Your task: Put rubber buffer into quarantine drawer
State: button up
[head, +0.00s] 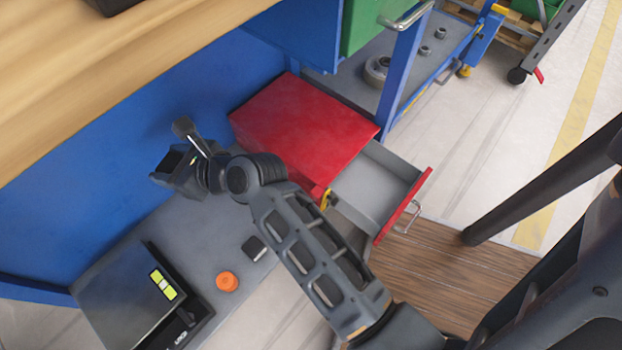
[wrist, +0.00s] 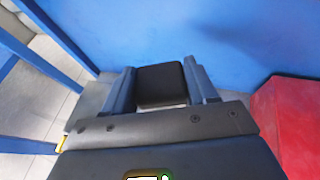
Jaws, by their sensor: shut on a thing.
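My gripper (head: 170,168) is shut on a black block, the rubber buffer (wrist: 160,85), which shows between the two fingers in the wrist view. In the head view the gripper is above the grey lower shelf, close to the blue back panel, and the held buffer is hard to make out. The quarantine drawer (head: 376,186) is the grey drawer with a red front, pulled out from the red cabinet (head: 306,127) to the right of my gripper. Its visible inside looks empty. The cabinet also shows at the right of the wrist view (wrist: 290,125).
On the grey shelf (head: 135,226) lie a small dark block (head: 254,248), an orange round piece (head: 227,282) and a scale-like device (head: 135,300). A wooden tabletop (head: 100,70) overhangs the shelf. A blue post (head: 402,72) stands behind the drawer.

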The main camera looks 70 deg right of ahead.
aim_at(386, 181)
jog(key=j+z, duration=0.85)
jog(key=k+j+z, duration=0.1)
jog(key=j+z, duration=0.3)
jog(key=j, duration=0.15)
jog(key=k+j+z, duration=0.15)
jog(key=j+z, duration=0.25)
jog(key=i+l+z, duration=0.2)
jog(key=k+l, duration=0.05)
jog(key=l, duration=0.05)
